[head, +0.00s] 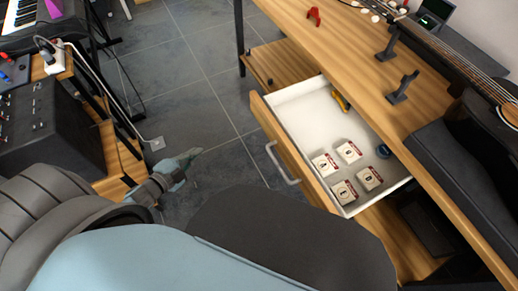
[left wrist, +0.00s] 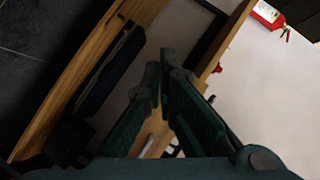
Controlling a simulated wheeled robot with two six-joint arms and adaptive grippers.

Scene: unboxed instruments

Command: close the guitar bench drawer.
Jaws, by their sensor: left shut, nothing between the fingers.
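The guitar bench drawer stands open in the head view, its wooden front (head: 293,160) pulled out from under the bench top. A grey bar handle (head: 279,163) is on the front. Inside the white drawer box lie several small white-and-red packs (head: 349,152), a dark blue round item (head: 383,151) and a yellow item (head: 340,101). My left gripper (head: 195,154) is left of the handle, apart from it, over the floor. In the left wrist view its fingers (left wrist: 163,58) are shut and empty. My right gripper is not in view.
The wooden bench top (head: 370,65) holds dark stands (head: 402,88), a red item (head: 314,16) and a guitar (head: 485,85). Black gear (head: 50,125) on a wooden rack stands at the left. A fire extinguisher (left wrist: 268,16) shows in the left wrist view.

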